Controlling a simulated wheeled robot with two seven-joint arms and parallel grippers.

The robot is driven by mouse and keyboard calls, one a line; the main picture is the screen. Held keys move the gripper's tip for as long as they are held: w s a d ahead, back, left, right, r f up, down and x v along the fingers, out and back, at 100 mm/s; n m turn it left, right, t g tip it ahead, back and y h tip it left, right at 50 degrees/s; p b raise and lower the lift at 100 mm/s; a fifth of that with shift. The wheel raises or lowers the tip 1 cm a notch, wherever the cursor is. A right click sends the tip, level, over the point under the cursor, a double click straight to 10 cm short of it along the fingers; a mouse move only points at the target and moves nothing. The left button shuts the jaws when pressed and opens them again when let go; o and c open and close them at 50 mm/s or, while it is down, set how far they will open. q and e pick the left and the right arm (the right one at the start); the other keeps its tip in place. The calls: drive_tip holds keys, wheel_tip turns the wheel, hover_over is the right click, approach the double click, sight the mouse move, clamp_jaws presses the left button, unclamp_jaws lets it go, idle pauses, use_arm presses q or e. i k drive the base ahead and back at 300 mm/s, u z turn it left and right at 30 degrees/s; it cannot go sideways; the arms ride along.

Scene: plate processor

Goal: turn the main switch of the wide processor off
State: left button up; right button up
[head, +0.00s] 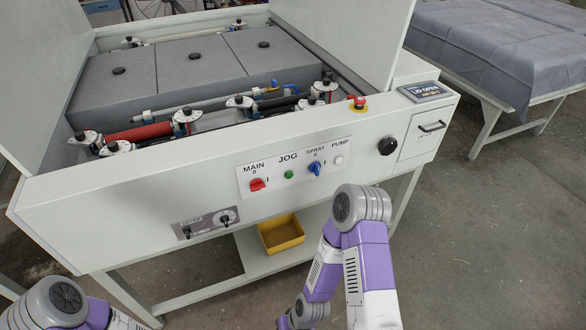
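The wide processor (120,215) is a large white machine with its lid up. On its front panel (322,171), the red main switch (257,184) sits at the left under the label MAIN, with a 0 mark above it and an I mark to its right. The switch is too small to tell surely which mark it points to. Neither gripper shows; nothing of mine is seen touching the switch.
Beside the main switch are a green JOG button (289,174), a blue SPRAY switch (315,168) and a PUMP lamp (338,159). A red emergency button (358,103) and a display (426,92) reading LID OPEN are at right. A yellow bin (281,234) sits below.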

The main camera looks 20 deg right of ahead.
sight(258, 184)
drive_tip(key=u, duration=1.85)
drive_tip(key=k, duration=0.85)
drive_tip(key=z, duration=1.35)
drive_tip(key=i, duration=0.55)
